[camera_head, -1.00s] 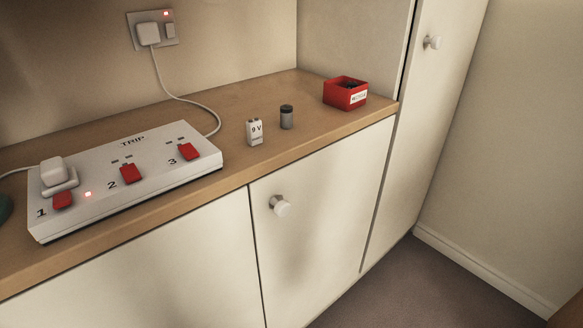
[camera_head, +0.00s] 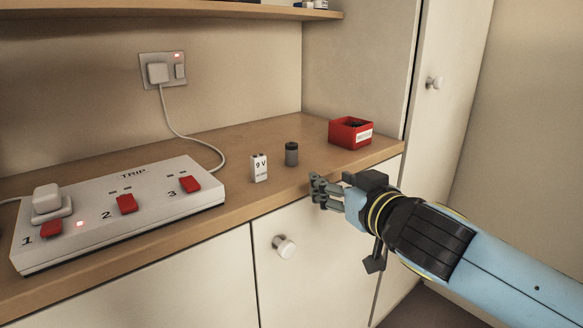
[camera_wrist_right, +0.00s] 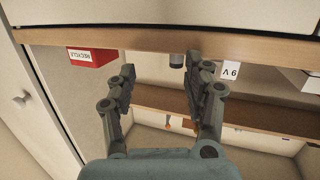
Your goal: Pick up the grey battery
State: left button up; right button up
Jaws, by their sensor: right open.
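The grey battery (camera_head: 291,154) is a small dark-topped cylinder standing upright on the wooden counter, between the white 9 V battery and the red box. My right gripper (camera_head: 316,190) is open and empty at the counter's front edge, just right of and nearer than the grey battery. In the right wrist view the grey battery (camera_wrist_right: 177,61) shows upside down beyond the open fingers (camera_wrist_right: 160,75), apart from them and roughly between their tips. My left gripper is not in view.
The white 9 V battery (camera_head: 259,168) stands just left of the grey one. A red box (camera_head: 351,132) sits at the right. A white trip switch unit (camera_head: 150,230) fills the left of the counter. A cupboard knob (camera_head: 284,246) sticks out below.

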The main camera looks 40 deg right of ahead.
aim_at(295, 146)
jog(key=w+r, duration=0.1)
jog(key=w, duration=0.1)
jog(key=w+r+t+y+p, duration=0.1)
jog(key=w, duration=0.2)
jog(key=w+a+r+n+t+y+p, duration=0.1)
jog(key=w, duration=0.1)
jog(key=shift+w+a+r, duration=0.1)
jog(key=shift+w+r, duration=0.05)
jog(key=shift+r, duration=0.15)
jog(key=w, duration=0.2)
jog(key=w+p, duration=0.1)
jog(key=w, duration=0.1)
jog(key=w+d+p, duration=0.1)
jog(key=w, duration=0.1)
jog(key=shift+f, duration=0.15)
jog(key=shift+d, duration=0.1)
grip_shut()
